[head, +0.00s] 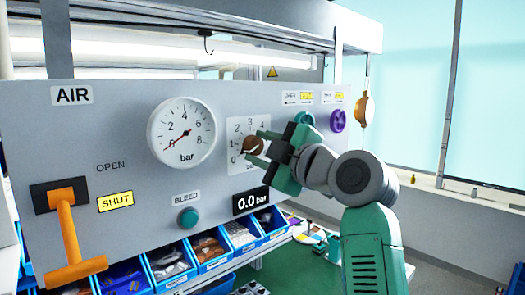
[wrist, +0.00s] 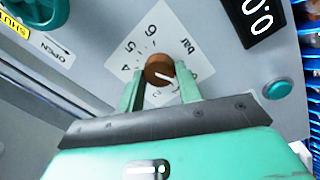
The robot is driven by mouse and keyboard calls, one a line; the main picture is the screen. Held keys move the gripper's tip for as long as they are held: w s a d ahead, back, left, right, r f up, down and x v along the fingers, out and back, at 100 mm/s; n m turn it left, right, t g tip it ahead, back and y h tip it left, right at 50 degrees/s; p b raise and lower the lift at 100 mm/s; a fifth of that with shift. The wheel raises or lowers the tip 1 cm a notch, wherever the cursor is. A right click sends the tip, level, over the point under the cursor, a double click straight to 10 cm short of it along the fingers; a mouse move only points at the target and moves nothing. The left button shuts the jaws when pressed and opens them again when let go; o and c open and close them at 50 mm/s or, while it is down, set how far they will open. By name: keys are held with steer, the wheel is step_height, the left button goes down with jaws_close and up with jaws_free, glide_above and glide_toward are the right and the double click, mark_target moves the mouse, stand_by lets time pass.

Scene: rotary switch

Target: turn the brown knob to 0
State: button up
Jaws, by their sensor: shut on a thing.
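The brown knob (head: 254,144) sits at the centre of a white numbered dial plate (head: 240,128) on the grey panel. It also shows in the wrist view (wrist: 158,67). Its white pointer line runs to the lower left in the head view, roughly toward the 0 mark. In the wrist view the line points right and slightly down; the numbers there are partly hidden by the fingers. My gripper (head: 257,152) is shut on the knob, with one finger on each side of it in the wrist view (wrist: 159,88).
A round bar gauge (head: 181,131) has its needle low on the left, near 0. A display (head: 251,201) reads 0.0 bar. An orange lever (head: 70,235), a teal BLEED button (head: 188,218) and a purple knob (head: 338,121) are on the panel. Blue bins (head: 170,262) stand below.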

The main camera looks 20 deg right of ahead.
steer(key=shift+n, duration=0.5)
steer(key=o, duration=1)
steer(key=b+v, duration=0.2)
steer(key=v, duration=0.5)
steer(key=shift+s+d, duration=0.15)
steer(key=shift+s, duration=0.25)
